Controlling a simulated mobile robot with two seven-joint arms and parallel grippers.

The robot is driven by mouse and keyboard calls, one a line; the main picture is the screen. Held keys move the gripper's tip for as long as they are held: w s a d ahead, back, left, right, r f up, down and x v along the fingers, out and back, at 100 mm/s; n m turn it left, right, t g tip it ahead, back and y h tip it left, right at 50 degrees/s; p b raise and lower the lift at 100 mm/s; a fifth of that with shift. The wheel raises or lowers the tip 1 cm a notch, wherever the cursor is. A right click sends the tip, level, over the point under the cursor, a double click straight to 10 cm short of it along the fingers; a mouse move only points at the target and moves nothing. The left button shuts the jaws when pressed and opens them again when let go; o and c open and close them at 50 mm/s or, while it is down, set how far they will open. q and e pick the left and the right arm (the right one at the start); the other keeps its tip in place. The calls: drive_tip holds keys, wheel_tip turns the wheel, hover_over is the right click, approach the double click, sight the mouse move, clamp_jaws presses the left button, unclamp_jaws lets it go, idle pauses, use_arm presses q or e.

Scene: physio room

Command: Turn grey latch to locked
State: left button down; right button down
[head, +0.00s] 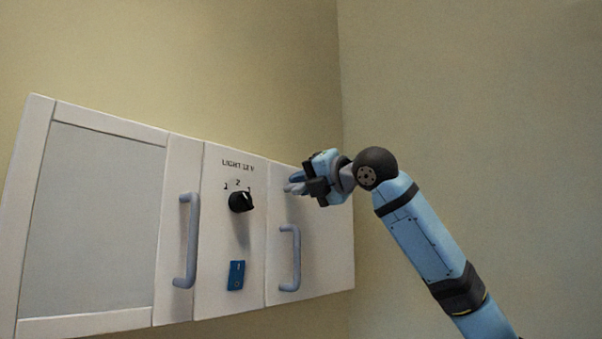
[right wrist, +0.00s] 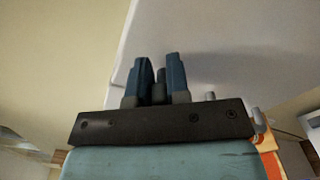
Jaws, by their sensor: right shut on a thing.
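My right gripper (head: 292,187) is at the upper part of the cabinet's right-hand door, above the right door handle. In the right wrist view my right gripper (right wrist: 159,78) has its two blue fingers close together, with a narrow dark grey piece between them, which I take to be the grey latch (right wrist: 159,88). The gripper is shut on it. Most of the latch is hidden by the fingers, and I cannot tell which way it is turned or read any mark for locked. My left gripper is not in view.
The white wall cabinet (head: 180,240) has a grey-panelled left door, a left handle (head: 187,240) and a right handle (head: 289,258). Its middle panel carries a black knob (head: 241,201) and a blue rocker switch (head: 236,275). Bare wall lies to the right.

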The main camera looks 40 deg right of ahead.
drive_tip(key=m, duration=0.1)
drive_tip(key=m+p, duration=0.1)
drive_tip(key=m, duration=0.2)
drive_tip(key=shift+d+f, duration=0.15)
drive_tip(key=shift+f, duration=0.15)
drive_tip(key=shift+f+m+p, duration=0.15)
drive_tip(key=shift+m+p, duration=0.15)
drive_tip(key=shift+m, duration=0.5)
drive_tip(key=shift+f+m+p, duration=0.15)
drive_tip(key=shift+m+p, duration=0.15)
drive_tip(key=shift+m, duration=0.5)
drive_tip(key=c, duration=1.1)
unclamp_jaws()
